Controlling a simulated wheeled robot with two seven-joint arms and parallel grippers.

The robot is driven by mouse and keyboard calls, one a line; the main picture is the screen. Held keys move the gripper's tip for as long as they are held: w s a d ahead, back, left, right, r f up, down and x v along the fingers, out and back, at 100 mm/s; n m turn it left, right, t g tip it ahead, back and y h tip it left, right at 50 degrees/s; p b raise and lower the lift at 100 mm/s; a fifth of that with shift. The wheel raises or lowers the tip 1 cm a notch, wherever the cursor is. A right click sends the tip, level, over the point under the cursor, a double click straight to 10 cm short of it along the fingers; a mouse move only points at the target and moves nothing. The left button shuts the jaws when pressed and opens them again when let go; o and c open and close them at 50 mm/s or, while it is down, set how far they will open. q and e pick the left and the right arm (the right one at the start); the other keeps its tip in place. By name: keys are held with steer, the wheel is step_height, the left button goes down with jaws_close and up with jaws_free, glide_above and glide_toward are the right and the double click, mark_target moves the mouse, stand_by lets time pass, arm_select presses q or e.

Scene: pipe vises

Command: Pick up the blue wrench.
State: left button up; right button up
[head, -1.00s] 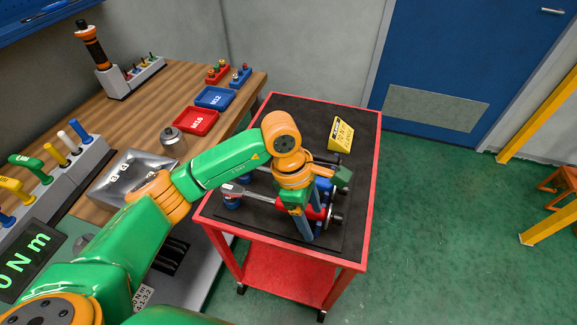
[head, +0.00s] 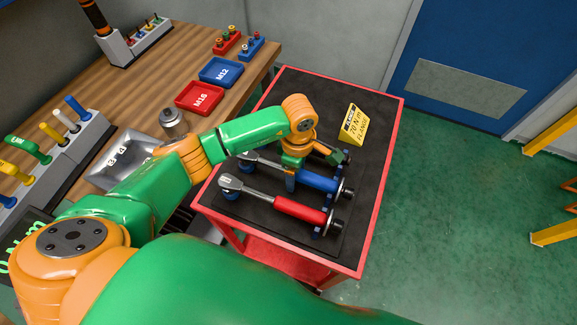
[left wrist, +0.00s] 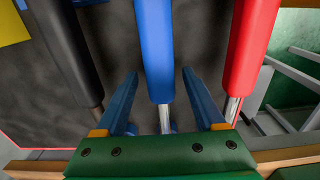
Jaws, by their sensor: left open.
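The blue wrench (head: 318,180) lies on the black top of the red cart, its handle to the right and its metal head partly behind my arm. My left gripper (head: 290,184) points down at the blue wrench, near the left end of its handle. In the left wrist view the open fingers (left wrist: 160,75) stand on either side of the blue wrench (left wrist: 154,40), with gaps visible on both sides. Nothing is held. I cannot tell the exact height of the fingertips. My right gripper is not in view.
A red-handled wrench (head: 298,210) lies nearer, beside the blue one; it also shows in the left wrist view (left wrist: 248,45). A black handle (left wrist: 70,50) lies on the other side. A yellow sign (head: 352,124) stands farther back. The workbench with trays (head: 221,72) is at left.

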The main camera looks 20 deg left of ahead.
arm_select(q)
steer(key=shift+s+r, duration=0.1)
steer(key=shift+s, duration=0.05)
steer(key=c, duration=1.1)
jaws_close()
